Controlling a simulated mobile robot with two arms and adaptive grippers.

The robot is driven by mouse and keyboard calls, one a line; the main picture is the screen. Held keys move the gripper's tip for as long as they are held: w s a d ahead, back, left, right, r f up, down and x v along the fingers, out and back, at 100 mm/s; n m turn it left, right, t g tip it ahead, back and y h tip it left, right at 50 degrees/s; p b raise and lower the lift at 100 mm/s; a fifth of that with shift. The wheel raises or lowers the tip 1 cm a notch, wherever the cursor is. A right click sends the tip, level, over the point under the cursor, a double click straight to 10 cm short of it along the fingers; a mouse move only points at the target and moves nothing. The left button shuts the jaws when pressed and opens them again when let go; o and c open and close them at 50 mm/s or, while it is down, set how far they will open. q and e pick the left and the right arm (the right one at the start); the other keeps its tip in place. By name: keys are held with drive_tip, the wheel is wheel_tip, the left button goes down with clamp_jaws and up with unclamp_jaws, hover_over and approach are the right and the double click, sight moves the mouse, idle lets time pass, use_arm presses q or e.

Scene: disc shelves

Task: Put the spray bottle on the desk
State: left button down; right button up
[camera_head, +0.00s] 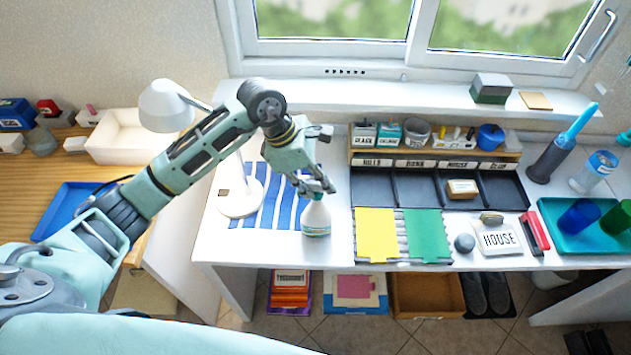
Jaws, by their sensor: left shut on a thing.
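The spray bottle (316,221) is white with a banded lower part. It is upright at the front of the white desk (270,247), just right of the blue-striped mat. My left gripper (318,190) comes down from above and is shut on the bottle's top, which the fingers hide. The bottle's base looks to be at the desk surface, but I cannot tell whether it touches. My right gripper does not show.
A white lamp (166,106) stands on the desk at the left, close to my arm. A yellow sheet (376,235) and a green sheet (427,235) lie right of the bottle. A dark compartment tray (383,188) and a teal tray (552,214) fill more room.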

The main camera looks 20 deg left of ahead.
use_arm(q)
drive_tip(key=c, duration=1.9)
unclamp_jaws()
drive_tip(key=shift+s+f, duration=0.3)
drive_tip(key=shift+f, duration=0.35)
drive_tip(key=shift+c, duration=0.2)
drive_tip(key=o, duration=0.3)
drive_tip(key=shift+w+a+f, duration=0.1)
drive_tip(key=shift+w, duration=0.2)
drive_tip(key=shift+r+p, duration=0.65)
drive_tip(key=shift+r, duration=0.05)
drive_tip(key=shift+r+p, duration=0.45)
drive_tip(key=shift+p, duration=0.05)
drive_tip(key=shift+a+r+b, duration=0.35)
drive_tip(key=shift+r+b, duration=0.1)
drive_tip(key=shift+b, duration=0.35)
drive_tip(key=b+v, duration=0.2)
drive_tip(key=v, duration=0.8)
drive_tip(key=shift+r+b, duration=0.25)
drive_tip(key=shift+b, duration=0.15)
